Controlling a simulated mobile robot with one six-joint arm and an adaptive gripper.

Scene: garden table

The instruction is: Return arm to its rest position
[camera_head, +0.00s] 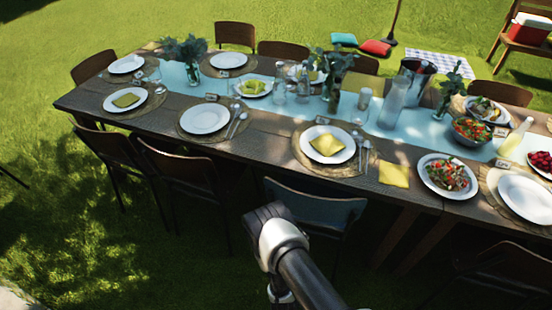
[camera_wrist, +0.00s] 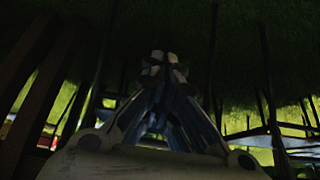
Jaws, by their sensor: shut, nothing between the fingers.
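My gripper (camera_wrist: 163,66) shows in the middle of the wrist view, with its fingertips together and nothing between them. In the head view my arm (camera_head: 285,250) reaches up from the bottom edge, in front of the table's near side and close to a chair with a dark blue-grey back (camera_head: 315,207). The fingers cannot be made out in the head view. The wrist view is dark, with dark upright posts or legs around the gripper and bright grass behind.
The long wooden table (camera_head: 270,122) is set with plates, glasses, plants and food bowls. A yellow napkin (camera_head: 394,175) lies near its front edge. Wooden chairs (camera_head: 192,180) line the near side. Open grass (camera_head: 110,260) lies to the lower left.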

